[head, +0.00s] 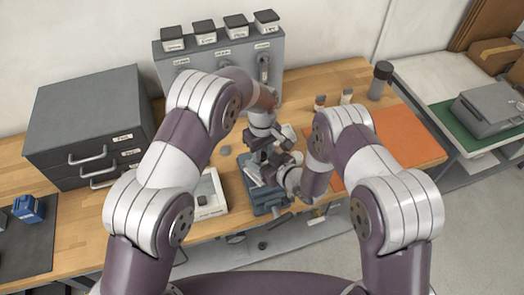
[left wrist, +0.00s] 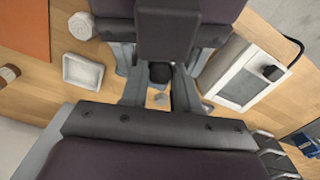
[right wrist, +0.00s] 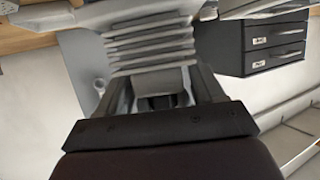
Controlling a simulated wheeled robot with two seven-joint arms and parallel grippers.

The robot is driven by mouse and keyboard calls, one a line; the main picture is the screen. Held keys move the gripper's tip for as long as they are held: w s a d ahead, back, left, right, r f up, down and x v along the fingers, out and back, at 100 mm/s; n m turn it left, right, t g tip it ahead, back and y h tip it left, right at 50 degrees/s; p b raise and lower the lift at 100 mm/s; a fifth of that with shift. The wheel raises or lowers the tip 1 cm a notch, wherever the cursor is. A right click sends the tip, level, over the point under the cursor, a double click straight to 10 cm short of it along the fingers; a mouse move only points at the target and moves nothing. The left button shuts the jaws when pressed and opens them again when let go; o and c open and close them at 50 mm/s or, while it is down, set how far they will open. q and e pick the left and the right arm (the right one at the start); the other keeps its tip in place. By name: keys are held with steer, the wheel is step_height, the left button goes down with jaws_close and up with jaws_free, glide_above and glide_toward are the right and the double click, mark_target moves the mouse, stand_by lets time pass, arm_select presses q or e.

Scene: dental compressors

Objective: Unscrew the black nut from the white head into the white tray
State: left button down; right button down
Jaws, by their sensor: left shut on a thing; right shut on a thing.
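My left gripper (head: 259,152) reaches down over the work spot in the head view. In the left wrist view its fingers (left wrist: 158,80) are closed around a small black piece, which looks like the black nut (left wrist: 160,73). My right gripper (head: 272,164) comes in from the right, close to the left one. In the right wrist view its fingers (right wrist: 162,90) are shut on the pale, ribbed white head (right wrist: 150,42). The grippers largely hide both parts in the head view. The small white tray (left wrist: 83,70) lies on the bench beside the left gripper, empty.
A white device with a grey screen (left wrist: 245,82) lies on the other side. Grey drawers (head: 85,125) and a grey panel (head: 225,60) stand behind. An orange mat (head: 405,140) lies at right with free room. A pale round piece (left wrist: 85,25) is near the tray.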

mark_target(262, 155)
arm_select(q)
steer(key=shift+r, duration=0.1)
arm_select(e)
steer(key=shift+f, duration=0.1)
stand_by(0.3)
arm_select(q)
steer(key=shift+r, duration=1)
steer(key=shift+r, duration=2)
steer(key=shift+w, duration=0.1)
arm_select(e)
steer(key=shift+c, duration=0.3)
jaws_free()
